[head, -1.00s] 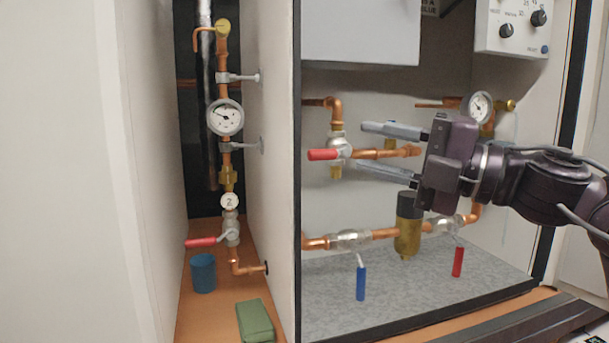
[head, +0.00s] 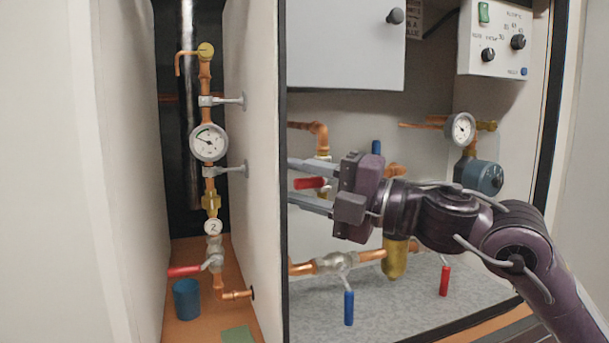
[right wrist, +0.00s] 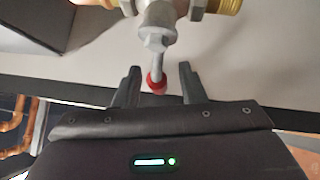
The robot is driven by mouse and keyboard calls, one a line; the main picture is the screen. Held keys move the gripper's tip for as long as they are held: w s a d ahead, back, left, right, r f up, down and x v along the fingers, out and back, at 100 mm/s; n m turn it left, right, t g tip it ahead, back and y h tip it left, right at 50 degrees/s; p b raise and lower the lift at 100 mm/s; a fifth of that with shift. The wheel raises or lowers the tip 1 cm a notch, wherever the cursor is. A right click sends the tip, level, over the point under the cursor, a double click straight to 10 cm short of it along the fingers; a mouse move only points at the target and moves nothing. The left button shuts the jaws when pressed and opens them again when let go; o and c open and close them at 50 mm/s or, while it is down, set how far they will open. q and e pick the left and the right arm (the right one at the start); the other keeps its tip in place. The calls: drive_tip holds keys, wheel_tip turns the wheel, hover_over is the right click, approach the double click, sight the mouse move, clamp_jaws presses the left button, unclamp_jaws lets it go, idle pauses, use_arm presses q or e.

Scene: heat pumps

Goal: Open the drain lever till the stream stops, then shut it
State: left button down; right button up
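A red-handled lever (head: 308,183) sits on a valve in the copper pipework on the right cabinet's back wall. My right gripper (head: 288,184) is open, its two grey fingers above and below this red handle. In the right wrist view the red handle end (right wrist: 157,82) lies between the open fingertips, with a gap on each side. Its grey stem runs up to the valve body (right wrist: 158,30). Another red lever (head: 185,271) points left on the pipe column tagged 2 in the left bay. No stream of water is visible. My left gripper is out of view.
A white partition (head: 252,180) separates the bays. In the left bay stand a gauge (head: 208,142), a blue cup (head: 187,299) and a green block (head: 237,335). A blue lever (head: 348,307) and a red lever (head: 444,280) hang below the lower pipe.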

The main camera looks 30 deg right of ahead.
drive_tip(key=shift+s, duration=0.15)
drive_tip(key=shift+c, duration=1.3)
clamp_jaws()
